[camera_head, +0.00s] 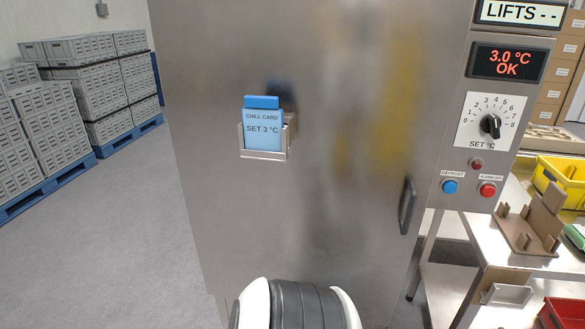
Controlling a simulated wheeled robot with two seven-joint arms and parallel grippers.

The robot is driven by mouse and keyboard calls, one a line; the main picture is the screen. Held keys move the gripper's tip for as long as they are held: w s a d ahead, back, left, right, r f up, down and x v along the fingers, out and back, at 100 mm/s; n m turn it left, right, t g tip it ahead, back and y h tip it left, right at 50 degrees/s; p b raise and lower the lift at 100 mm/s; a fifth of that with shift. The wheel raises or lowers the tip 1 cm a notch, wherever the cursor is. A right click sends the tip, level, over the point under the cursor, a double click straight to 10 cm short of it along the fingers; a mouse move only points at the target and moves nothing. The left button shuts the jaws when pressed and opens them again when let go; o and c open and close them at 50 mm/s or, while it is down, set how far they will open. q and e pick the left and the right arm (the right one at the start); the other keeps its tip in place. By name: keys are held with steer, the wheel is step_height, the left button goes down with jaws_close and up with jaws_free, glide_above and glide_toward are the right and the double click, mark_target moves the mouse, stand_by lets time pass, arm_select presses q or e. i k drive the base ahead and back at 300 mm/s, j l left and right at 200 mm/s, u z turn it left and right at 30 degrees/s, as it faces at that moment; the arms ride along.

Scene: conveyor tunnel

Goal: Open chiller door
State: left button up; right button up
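The chiller door (310,215) is a large brushed-steel panel that fills the middle of the view and looks closed. Its dark vertical handle (407,205) is near the door's right edge, with nothing touching it. A blue chill card (263,128) reading "SET 3 °C" sits in a metal holder (264,155) on the door. A white and black rounded part, which looks like part of my own body, shows at the bottom centre in front of the door. Neither of my grippers is in view.
Right of the door, a control panel has a red display (506,63) reading "3.0 °C OK", a dial (490,124) and buttons. A steel table (475,240) holds a brown fixture (532,225) and a yellow bin (562,180). Grey crates (85,75) stand on blue pallets at left; floor (110,240) there is clear.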

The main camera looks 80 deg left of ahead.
mark_target(367, 89)
steer(key=u, duration=2.6)
